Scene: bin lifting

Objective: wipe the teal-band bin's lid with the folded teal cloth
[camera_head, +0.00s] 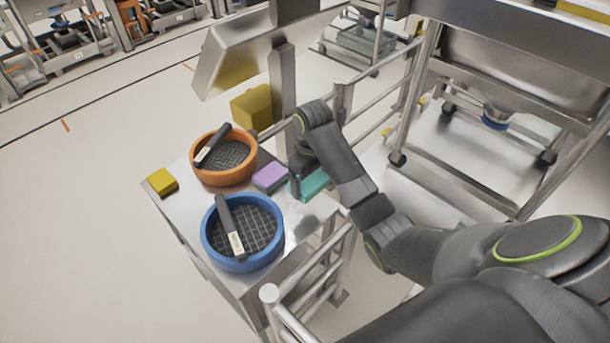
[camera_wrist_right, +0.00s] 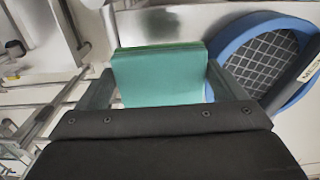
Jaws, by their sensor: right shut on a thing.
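The folded teal cloth (camera_head: 314,185) is a flat block at the right edge of a metal table, beside a purple folded cloth. My right gripper (camera_head: 298,188) points down at it, its fingers partly hidden in the head view. In the right wrist view the teal cloth (camera_wrist_right: 160,78) sits between the two fingers of my right gripper (camera_wrist_right: 157,88), which is shut on it. I cannot make out a teal-band bin or its lid in either view. My left gripper is not in view.
The metal table (camera_head: 300,222) also holds an orange round tray (camera_head: 197,172), a blue round tray (camera_head: 211,252), the purple cloth (camera_head: 270,178) and a yellow block (camera_head: 162,182). A steel post (camera_head: 283,85) and rails (camera_head: 310,268) stand close by. Open floor (camera_head: 70,220) lies left.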

